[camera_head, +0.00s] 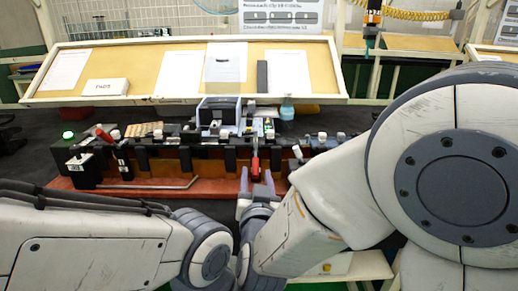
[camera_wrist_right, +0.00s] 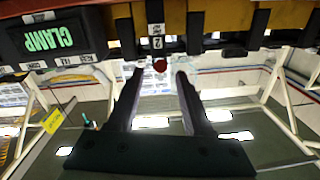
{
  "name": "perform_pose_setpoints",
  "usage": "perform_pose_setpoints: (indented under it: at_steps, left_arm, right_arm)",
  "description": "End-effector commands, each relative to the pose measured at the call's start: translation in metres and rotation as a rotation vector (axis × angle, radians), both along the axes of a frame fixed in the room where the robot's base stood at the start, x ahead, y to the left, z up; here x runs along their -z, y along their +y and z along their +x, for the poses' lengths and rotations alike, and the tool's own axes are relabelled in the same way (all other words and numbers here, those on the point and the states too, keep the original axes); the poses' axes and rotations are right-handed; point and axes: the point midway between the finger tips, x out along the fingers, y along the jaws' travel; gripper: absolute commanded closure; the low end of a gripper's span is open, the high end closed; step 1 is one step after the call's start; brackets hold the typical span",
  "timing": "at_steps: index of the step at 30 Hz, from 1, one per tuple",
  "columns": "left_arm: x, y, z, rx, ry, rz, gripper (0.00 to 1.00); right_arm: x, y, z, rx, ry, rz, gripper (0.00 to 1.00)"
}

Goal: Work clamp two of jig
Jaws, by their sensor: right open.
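The jig (camera_head: 205,158) is a long dark rail with black brackets on a red-brown base, on the dark bench. A clamp with an upright red handle (camera_head: 255,165) stands near its middle. In the right wrist view a round red handle end (camera_wrist_right: 160,65) shows just below a tag marked 2 (camera_wrist_right: 157,43). My right gripper (camera_head: 257,180) is open, its two fingers spread on either side of the lower red handle in the head view. In the wrist view the red end lies between the fingertips (camera_wrist_right: 158,75); contact cannot be told. My left gripper is not visible.
Another red-handled clamp (camera_head: 105,135) is at the jig's left, beside a black box (camera_head: 82,170) with white labels. A metal rod (camera_head: 145,186) lies along the front. A bottle (camera_head: 287,108) and a grey device (camera_head: 218,110) stand behind. A sloped board with papers (camera_head: 140,65) is at the back.

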Motion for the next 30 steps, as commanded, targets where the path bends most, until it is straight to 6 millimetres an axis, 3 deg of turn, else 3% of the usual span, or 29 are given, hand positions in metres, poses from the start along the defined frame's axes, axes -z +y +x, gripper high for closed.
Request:
perform_pose_setpoints:
  at_steps: [1,8,18,29,30]
  left_arm:
    - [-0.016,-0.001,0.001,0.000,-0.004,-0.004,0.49]
    - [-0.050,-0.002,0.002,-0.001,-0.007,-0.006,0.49]
    - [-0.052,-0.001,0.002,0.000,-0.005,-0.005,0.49]
    - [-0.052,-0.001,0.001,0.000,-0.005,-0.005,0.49]
    - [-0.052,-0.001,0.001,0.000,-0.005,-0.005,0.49]
  right_arm:
    - [-0.005,0.000,0.001,-0.002,0.005,-0.005,0.49]
    - [-0.004,-0.001,0.003,-0.018,0.010,0.005,0.49]
    - [0.001,0.001,0.050,-0.019,0.008,0.013,0.49]
    - [0.002,0.002,0.055,-0.021,0.007,0.012,0.49]
    - [0.002,0.002,0.055,-0.021,0.007,0.012,0.57]
